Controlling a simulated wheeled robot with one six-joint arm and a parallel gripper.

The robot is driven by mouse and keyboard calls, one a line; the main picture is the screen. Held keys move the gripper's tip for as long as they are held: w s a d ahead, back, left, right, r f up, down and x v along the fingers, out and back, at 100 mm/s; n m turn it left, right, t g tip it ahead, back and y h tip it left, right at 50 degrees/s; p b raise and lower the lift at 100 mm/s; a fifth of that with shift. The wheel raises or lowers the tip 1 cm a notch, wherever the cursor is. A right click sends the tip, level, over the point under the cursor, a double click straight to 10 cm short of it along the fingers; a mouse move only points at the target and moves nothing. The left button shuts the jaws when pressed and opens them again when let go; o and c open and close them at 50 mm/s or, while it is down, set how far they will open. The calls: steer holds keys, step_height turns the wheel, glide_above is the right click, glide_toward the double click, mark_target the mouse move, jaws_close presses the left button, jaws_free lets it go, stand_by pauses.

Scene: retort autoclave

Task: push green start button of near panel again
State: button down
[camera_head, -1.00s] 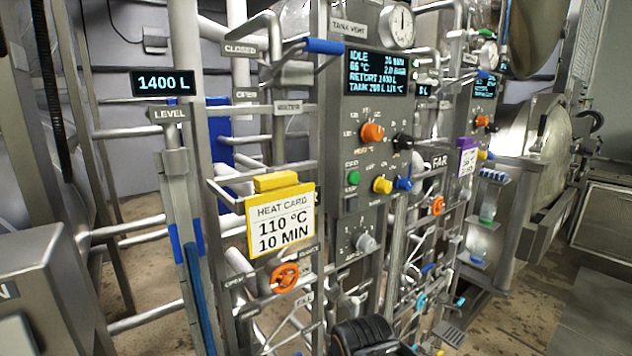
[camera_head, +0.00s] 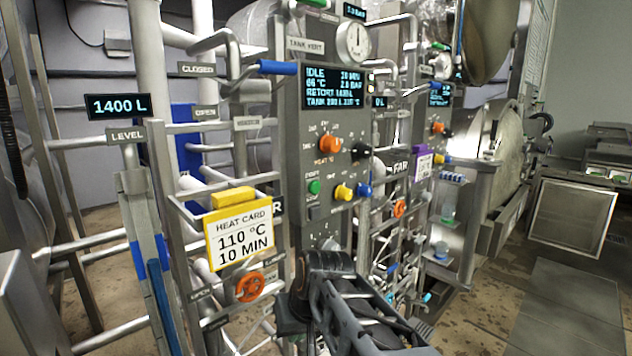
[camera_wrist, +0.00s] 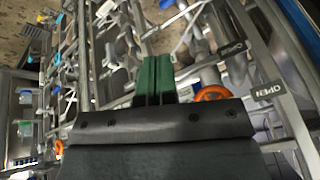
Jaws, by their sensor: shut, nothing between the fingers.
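The near panel (camera_head: 290,120) is a grey upright box with a lit display (camera_head: 338,88) reading IDLE. Its green start button (camera_head: 314,187) is on the left of the lower row, beside a yellow knob (camera_head: 343,192) and a blue one. An orange knob (camera_head: 330,145) is above it. In the head view my dark arm rises below the panel, under the button and apart from it. In the wrist view my gripper (camera_wrist: 153,62) shows two green fingers together, shut and empty. The green button is not visible in the wrist view.
A yellow-edged heat card (camera_head: 240,238) reading 110 °C, 10 MIN hangs left of the panel. An orange handwheel (camera_head: 250,287) is below it. A blue-tipped lever (camera_head: 278,68) juts out at upper left. Pipes surround the panel. Open floor (camera_head: 560,310) lies right.

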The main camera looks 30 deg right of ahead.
mark_target(315, 187)
steer(key=w+d+r+m+t+p, duration=0.1)
steer(key=d+r+t+p, duration=0.1)
steer(key=d+r, duration=0.6)
steer(key=d+r+m+t+p, duration=0.1)
steer(key=d+r+m+t, duration=0.1)
steer(key=d+r, duration=0.6)
step_height(315, 187, up, 5)
steer(key=shift+w+r+m+p, duration=0.1)
steer(key=shift+w+m+p, duration=0.2)
steer(key=shift+w+p, duration=0.05)
steer(key=shift+w, duration=0.15)
steer(key=w+a+p, duration=0.1)
steer(key=w+p, duration=0.2)
steer(key=w, duration=0.5)
steer(key=shift+w+a, duration=0.2)
steer(key=shift+a, duration=0.1)
steer(key=shift+w, duration=0.15)
stand_by(0.7)
steer(key=shift+w, duration=0.25)
